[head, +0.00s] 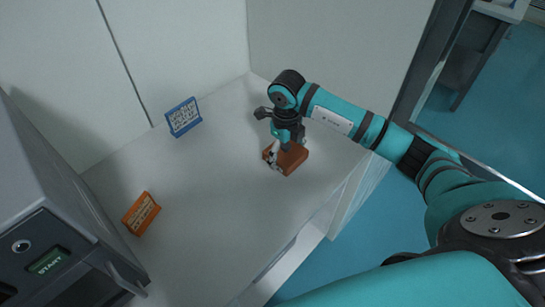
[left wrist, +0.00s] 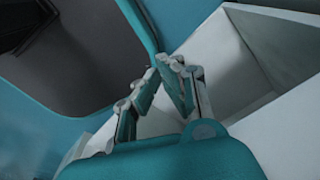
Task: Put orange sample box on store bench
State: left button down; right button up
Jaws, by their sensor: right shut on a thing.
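The orange sample box (head: 292,160), a small brown-orange block, is in the head view at the right part of the white bench (head: 225,185). My right gripper (head: 284,148) points down over it and is shut on it, its fingers covering part of the top. Whether the box touches the bench top or is just above it I cannot tell. My left gripper (left wrist: 164,66) shows only in the left wrist view, its fingertips together with nothing seen between them.
A blue sign (head: 183,117) stands near the back wall and an orange sign (head: 141,213) stands at the left. A grey machine (head: 45,215) with a START display is at the lower left. The bench middle is clear. A side wall (head: 335,50) rises behind my right arm.

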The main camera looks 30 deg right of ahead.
jog(key=a, duration=0.3)
jog(key=shift+w+a+f+p, duration=0.1)
jog(key=shift+w+a+p, duration=0.05)
jog(key=shift+w+p, duration=0.25)
notch_tip(320, 180, down, 3)
jog(key=shift+f+p, duration=0.15)
jog(key=shift+p, duration=0.6)
jog(key=shift+f+b, duration=0.3)
jog(key=o, duration=1.5)
jog(key=shift+r, duration=0.15)
jog(key=shift+r, duration=0.25)
notch_tip(320, 180, up, 10)
jog(key=b, duration=0.2)
jog(key=shift+a+r+b, duration=0.15)
jog(key=shift+r+b, duration=0.1)
jog(key=shift+b, duration=0.15)
jog(key=shift+s+r, duration=0.1)
jog(key=shift+r, duration=0.4)
